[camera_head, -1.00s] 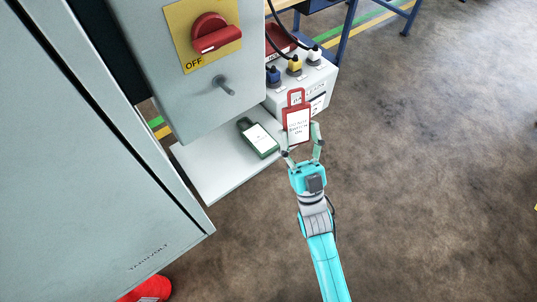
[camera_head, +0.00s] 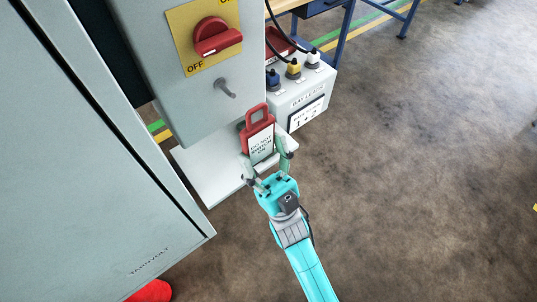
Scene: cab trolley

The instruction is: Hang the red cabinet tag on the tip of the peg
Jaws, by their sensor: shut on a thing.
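My gripper (camera_head: 265,171) is shut on the red cabinet tag (camera_head: 247,140), which has a white label with text and an open loop at its top. The tag stands roughly upright, tilted a little, with its loop (camera_head: 257,111) uppermost. The peg (camera_head: 226,90) sticks out of the grey cabinet front below the red switch. The loop is below and to the right of the peg tip in the picture, apart from it. The depth between them is hard to tell.
A red rotary switch (camera_head: 216,38) on a yellow plate (camera_head: 183,50) sits above the peg. A pale shelf (camera_head: 205,178) lies below, partly hidden by the tag. A grey battery box (camera_head: 318,88) with coloured plugs stands to the right. A cabinet door (camera_head: 85,180) fills the left.

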